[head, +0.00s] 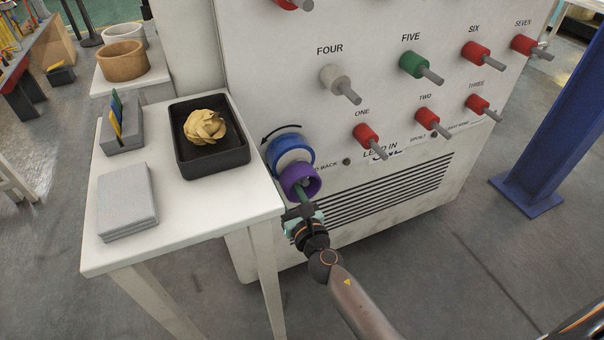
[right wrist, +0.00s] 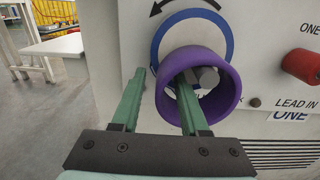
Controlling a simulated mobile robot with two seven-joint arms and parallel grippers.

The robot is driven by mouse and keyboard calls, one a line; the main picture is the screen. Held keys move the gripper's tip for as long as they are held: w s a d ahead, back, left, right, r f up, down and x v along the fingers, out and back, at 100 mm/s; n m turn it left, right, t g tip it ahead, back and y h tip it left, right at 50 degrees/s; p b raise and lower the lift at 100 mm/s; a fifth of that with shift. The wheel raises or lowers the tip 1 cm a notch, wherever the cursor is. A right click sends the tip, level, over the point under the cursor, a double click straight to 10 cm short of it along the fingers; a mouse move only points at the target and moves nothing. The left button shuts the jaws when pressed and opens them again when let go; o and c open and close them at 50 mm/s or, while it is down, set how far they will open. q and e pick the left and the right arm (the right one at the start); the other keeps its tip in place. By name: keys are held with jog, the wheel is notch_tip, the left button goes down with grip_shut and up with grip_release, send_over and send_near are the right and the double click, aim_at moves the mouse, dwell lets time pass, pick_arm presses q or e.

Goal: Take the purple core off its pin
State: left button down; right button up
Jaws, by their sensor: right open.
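The purple core (head: 289,182) is a short, wide ring on its pin, at the lower left of the white machine panel, in front of a blue-rimmed disc (head: 298,143). In the right wrist view the core (right wrist: 229,98) surrounds the grey pin end (right wrist: 207,77). My right gripper (right wrist: 161,76) is open, its green fingers straddling the core's left wall: one finger outside on the left, one inside the ring. Any contact with the wall cannot be told. In the head view this gripper (head: 301,194) is at the core's front. My left gripper is not in view.
A white table (head: 240,199) stands just left, with a black tray (head: 212,164) holding a crumpled tan tape bundle (head: 204,127). Red, green and pale cores sit on numbered pins, such as the red core at ONE (head: 364,134). Floor is clear in front of the machine's vent.

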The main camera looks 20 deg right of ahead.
jog(key=shift+w, duration=0.2)
jog(key=shift+c, duration=0.2)
grip_shut()
jog(key=shift+r, duration=0.1)
dwell(1.1)
